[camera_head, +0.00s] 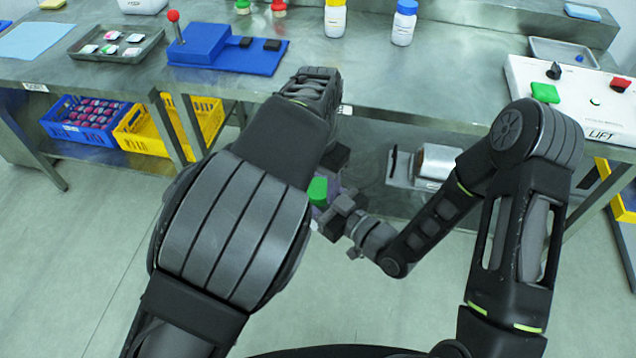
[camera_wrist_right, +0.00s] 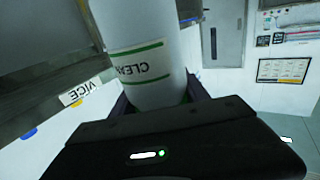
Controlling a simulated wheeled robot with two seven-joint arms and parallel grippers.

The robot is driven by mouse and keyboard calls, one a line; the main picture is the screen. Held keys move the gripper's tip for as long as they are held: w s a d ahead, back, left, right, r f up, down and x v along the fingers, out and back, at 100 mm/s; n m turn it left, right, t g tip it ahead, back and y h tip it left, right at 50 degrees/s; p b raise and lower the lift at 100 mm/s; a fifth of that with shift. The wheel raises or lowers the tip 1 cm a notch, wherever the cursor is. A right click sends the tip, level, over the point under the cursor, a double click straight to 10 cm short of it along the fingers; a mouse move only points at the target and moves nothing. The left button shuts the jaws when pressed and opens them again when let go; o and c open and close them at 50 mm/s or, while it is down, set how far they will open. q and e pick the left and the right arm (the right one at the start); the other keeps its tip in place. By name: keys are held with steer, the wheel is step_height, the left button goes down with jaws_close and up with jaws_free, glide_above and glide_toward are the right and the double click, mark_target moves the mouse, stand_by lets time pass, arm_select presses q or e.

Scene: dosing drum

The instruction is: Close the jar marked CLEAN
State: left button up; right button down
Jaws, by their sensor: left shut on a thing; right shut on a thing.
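The jar marked CLEAN, white with green stripes, shows close up in the right wrist view (camera_wrist_right: 150,68), its lettering upside down in that picture. My right gripper (camera_head: 338,213) is shut on it; the jar's far end is out of that view. In the head view a green lid (camera_head: 317,190) shows just beside the right gripper. My left gripper (camera_head: 335,160) is partly hidden behind its own arm and appears shut on this lid. Whether lid and jar touch cannot be told.
A blue vice block with a red-knobbed lever (camera_head: 205,45) and a grey tray (camera_head: 115,42) stand on the bench. A blue-capped bottle (camera_head: 404,24) stands at the back. A white LIFT panel (camera_head: 570,100) is at right. Crates are below the bench; open floor lies in front.

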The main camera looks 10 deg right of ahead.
arm_select(q)
steer(key=shift+c, duration=0.8)
steer(key=m, duration=0.6)
steer(key=o, duration=1.6)
steer(key=shift+c, duration=0.2)
steer(key=shift+r, duration=2.25)
steer(key=shift+c, duration=0.5)
